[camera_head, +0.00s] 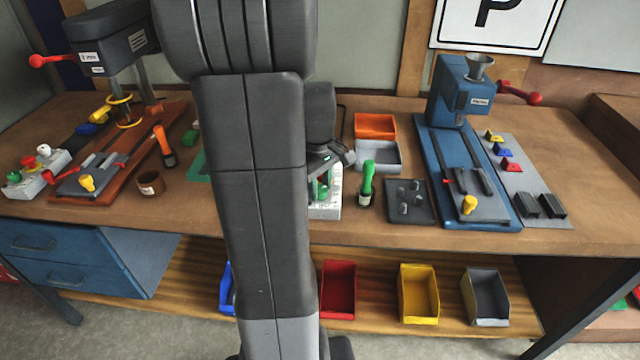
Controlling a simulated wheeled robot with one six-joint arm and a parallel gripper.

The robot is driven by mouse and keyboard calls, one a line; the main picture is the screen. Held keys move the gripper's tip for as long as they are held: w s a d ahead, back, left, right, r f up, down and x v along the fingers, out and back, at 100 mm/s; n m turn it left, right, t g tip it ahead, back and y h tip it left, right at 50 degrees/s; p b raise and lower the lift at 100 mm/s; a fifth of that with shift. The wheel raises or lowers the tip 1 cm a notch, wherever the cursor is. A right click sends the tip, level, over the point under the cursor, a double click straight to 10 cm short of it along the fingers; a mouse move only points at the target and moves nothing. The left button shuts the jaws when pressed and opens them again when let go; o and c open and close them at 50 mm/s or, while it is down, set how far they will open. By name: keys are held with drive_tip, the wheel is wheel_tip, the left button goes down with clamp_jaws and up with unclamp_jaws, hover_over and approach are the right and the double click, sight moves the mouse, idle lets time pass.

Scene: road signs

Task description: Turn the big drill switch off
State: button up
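A large dark grey drill (112,32) with a red-knobbed lever stands at the left on an orange-brown base (135,160). A white switch box (38,178) with red, green and white knobs lies left of that base. A smaller blue drill (462,95) stands at the right on a blue base. A second white box (328,208) with green parts sits mid-table, partly hidden by my arm. My gripper (322,188) is over this second box, right of my arm. Its fingers are mostly hidden, so contact and opening cannot be told.
A green-handled tool (367,182), a dark plate with pegs (408,202), and orange (375,126) and grey bins are close to the right of my gripper. An orange-handled tool (164,146) and brown cup (150,183) stand left. Coloured bins fill the lower shelf.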

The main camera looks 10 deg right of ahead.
drive_tip(key=c, duration=0.4)
drive_tip(key=m, duration=0.6)
drive_tip(key=shift+p, duration=0.4)
drive_tip(key=m, duration=0.5)
drive_tip(key=shift+w+m+g, duration=0.1)
drive_tip(key=shift+m+g, duration=0.2)
drive_tip(key=shift+m, duration=0.1)
drive_tip(key=o, duration=0.9)
drive_tip(key=shift+o, duration=0.2)
